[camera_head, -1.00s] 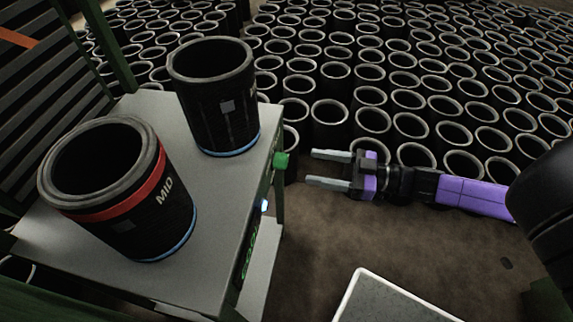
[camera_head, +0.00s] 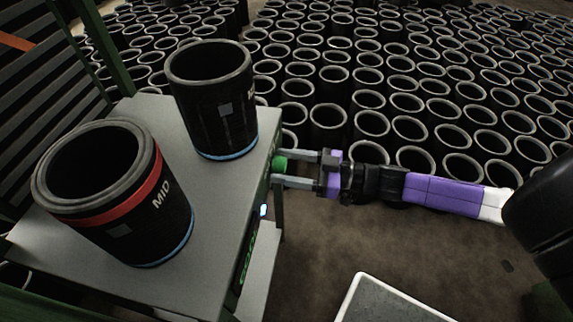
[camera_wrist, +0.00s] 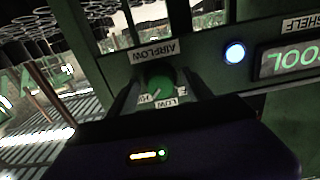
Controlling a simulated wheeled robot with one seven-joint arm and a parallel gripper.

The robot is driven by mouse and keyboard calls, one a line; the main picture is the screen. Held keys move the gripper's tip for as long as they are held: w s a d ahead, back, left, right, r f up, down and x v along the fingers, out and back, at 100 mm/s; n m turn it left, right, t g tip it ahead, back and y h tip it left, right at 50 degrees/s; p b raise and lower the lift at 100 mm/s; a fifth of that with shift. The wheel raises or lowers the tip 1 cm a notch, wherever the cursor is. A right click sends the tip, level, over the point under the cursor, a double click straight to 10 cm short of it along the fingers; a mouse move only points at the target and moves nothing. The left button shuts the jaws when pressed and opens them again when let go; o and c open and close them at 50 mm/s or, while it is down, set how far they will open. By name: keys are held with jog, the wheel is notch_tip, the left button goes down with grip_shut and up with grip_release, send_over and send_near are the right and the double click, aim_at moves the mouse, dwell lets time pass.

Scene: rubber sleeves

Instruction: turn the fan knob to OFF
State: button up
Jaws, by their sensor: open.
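The label reads upside down. HI and LOW tags sit around the knob's lower rim; another tag at its right is partly hidden. A pale mark on the knob seems to point down-left near HI, but it is small and dim. My gripper (camera_head: 284,168) is open, with one finger on each side of the knob. In the wrist view its fingers (camera_wrist: 160,90) flank the knob; I cannot tell whether they touch it.
Two black sleeves (camera_head: 213,115) (camera_head: 125,225) stand on the grey stand top (camera_head: 190,260). A blue light (camera_wrist: 235,53) and a green COOL display (camera_wrist: 287,62) are right of the knob in the wrist view. Many sleeves fill the floor behind. A white-rimmed tray (camera_head: 350,292) is at the bottom.

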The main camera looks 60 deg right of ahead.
grip_shut()
jog(key=shift+d+n+p, duration=0.1)
jog(key=shift+n+p, duration=1.45)
jog(key=shift+n, duration=7.45)
grip_release()
